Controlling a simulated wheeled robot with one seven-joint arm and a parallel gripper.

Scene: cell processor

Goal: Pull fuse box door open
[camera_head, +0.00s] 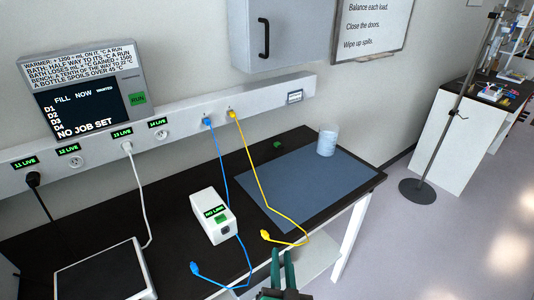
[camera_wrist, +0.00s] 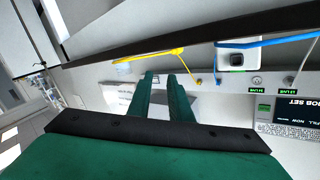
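The fuse box is most likely the light grey wall box (camera_head: 285,30) at the top of the head view, cut off by the upper edge. Its front door looks shut and carries a black vertical bar handle (camera_head: 263,38). My gripper (camera_head: 282,262) is at the bottom of the head view, well below the box and apart from it, beside the bench's front edge. In the wrist view its two green fingers (camera_wrist: 164,78) have a gap between them with nothing held. I cannot make out the handle in the wrist view.
The dark bench (camera_head: 165,225) holds a blue mat (camera_head: 315,190), a beaker (camera_head: 327,141), a white box (camera_head: 213,216) and blue and yellow cables. A socket rail (camera_head: 185,120) runs along the wall below the grey box. A floor stand (camera_head: 417,190) is at right.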

